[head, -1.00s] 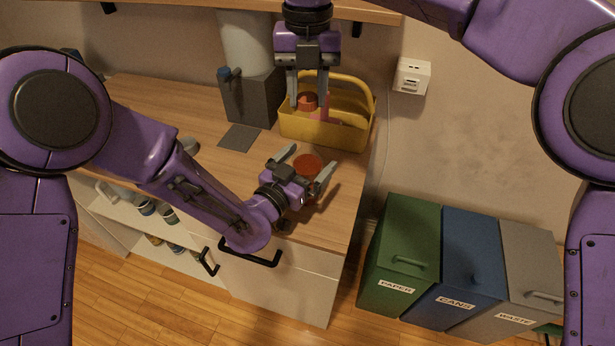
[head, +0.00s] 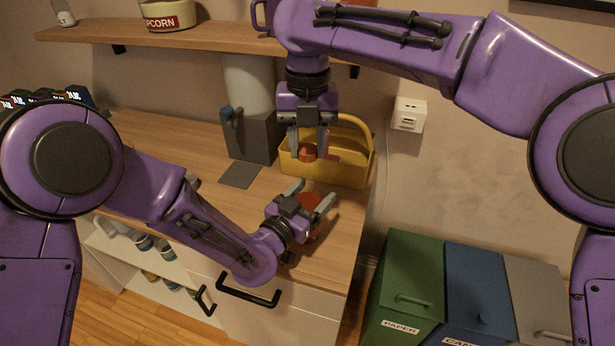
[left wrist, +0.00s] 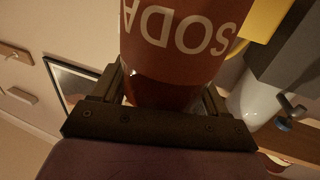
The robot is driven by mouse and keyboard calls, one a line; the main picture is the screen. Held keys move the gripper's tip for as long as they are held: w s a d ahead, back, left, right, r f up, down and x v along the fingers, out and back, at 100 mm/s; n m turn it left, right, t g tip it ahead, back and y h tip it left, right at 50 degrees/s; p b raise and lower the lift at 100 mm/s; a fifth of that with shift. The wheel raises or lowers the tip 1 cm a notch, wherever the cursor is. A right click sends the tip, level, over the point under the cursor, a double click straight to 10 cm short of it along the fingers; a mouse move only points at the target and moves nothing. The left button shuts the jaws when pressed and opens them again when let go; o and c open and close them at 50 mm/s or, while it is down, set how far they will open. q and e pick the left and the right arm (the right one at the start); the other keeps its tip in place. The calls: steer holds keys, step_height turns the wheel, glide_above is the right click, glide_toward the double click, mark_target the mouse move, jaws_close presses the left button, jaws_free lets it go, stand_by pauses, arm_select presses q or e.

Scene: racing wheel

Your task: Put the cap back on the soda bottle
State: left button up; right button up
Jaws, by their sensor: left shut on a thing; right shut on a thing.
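The soda bottle (head: 311,212) is reddish and stands near the counter's right end in the head view. My left gripper (head: 316,191) is shut around it, one finger on each side. In the left wrist view the bottle (left wrist: 180,60) fills the space between the fingers, and its white "SODA" lettering appears upside down. My right gripper (head: 308,152) points down, above and behind the bottle, in front of the yellow caddy. It is shut on a small orange-red piece, apparently the cap (head: 306,153). The cap is apart from the bottle. The bottle's mouth cannot be made out.
The yellow caddy (head: 350,168) with a tall handle stands just behind the bottle. A grey dispenser (head: 248,137) stands left of it. The wooden counter (head: 170,140) is mostly clear on the left. Green (head: 408,275), blue and grey bins stand right of the cabinet. A shelf (head: 190,38) runs above.

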mark_target(308, 175)
steer(key=shift+f, duration=1.3)
steer(key=shift+f, duration=0.1)
steer(key=shift+f, duration=0.75)
steer(key=shift+f, duration=0.55)
